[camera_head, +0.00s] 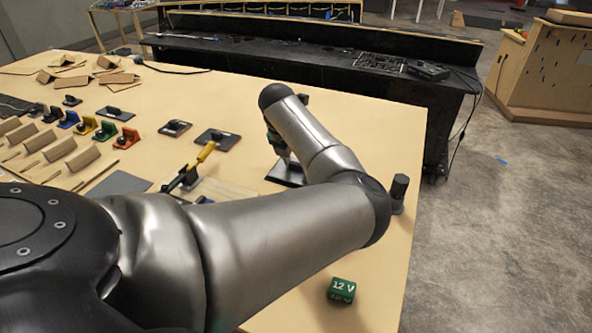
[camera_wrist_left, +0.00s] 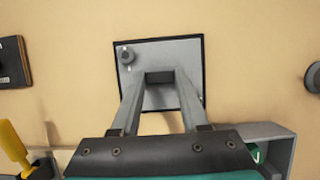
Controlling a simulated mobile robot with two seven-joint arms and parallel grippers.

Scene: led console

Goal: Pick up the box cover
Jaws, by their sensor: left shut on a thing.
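A square grey plate with a dark rim, which I take to be the box cover (camera_wrist_left: 184,53), lies under my left gripper (camera_wrist_left: 160,78) in the left wrist view. A small round knob sits at its upper left corner. My left gripper is shut at the plate's middle; the part between the fingertips is hard to make out. In the head view the plate shows as a dark base (camera_head: 285,175) below my left gripper (camera_head: 284,152), partly hidden by my arm. It appears to rest on the table. My right gripper is not in view.
A green 12 V block (camera_head: 342,290) and a dark cylinder (camera_head: 399,190) are near the table's right edge. A yellow-handled switch (camera_head: 205,153) and several coloured parts stand left. A grey box edge (camera_wrist_left: 272,134) shows in the wrist view. The table (camera_head: 385,120) is clear beyond my arm.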

